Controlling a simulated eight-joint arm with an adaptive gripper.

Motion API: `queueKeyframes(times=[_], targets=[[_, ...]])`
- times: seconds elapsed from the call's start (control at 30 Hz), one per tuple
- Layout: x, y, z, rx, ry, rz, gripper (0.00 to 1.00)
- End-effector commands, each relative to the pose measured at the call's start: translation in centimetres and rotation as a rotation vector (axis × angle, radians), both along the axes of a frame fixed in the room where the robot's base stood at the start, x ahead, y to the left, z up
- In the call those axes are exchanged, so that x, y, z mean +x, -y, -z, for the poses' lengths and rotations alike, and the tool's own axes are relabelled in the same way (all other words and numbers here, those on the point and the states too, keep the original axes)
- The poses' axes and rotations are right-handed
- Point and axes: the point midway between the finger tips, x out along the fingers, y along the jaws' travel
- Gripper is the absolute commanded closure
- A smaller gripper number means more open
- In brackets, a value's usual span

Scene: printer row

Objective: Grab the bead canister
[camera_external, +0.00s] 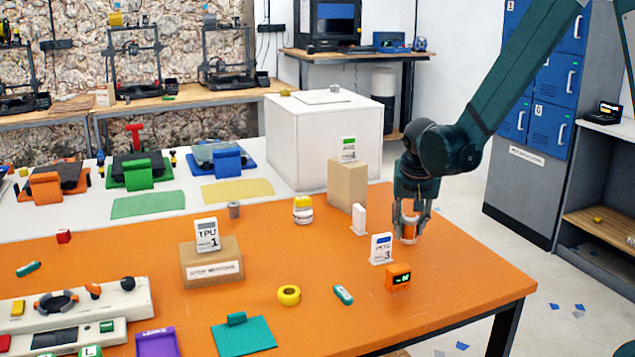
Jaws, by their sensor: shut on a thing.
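My gripper (410,232) points down at the right part of the orange table. It is shut on a small orange and pale canister (409,228), which looks like the bead canister. The fingers hide its sides. The canister looks upright and low over the tabletop; I cannot tell whether it touches the table. A white jar with a yellow lid (303,210) stands apart, further left.
A white card labelled 3 (381,248), a small white block (359,219) and an orange device (398,277) stand close to my gripper. A cardboard box (347,184) is behind. The tabletop's right front (460,285) is clear.

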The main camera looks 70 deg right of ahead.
Motion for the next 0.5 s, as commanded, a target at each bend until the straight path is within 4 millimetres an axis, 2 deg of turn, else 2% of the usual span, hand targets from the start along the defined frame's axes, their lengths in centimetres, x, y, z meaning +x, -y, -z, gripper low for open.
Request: queueKeyframes(times=[0.27, 0.5], targets=[[0.0, 0.0, -0.5, 0.000, 0.000, 0.000, 0.85], [0.0, 0.0, -2.7, 0.000, 0.000, 0.000, 0.85]])
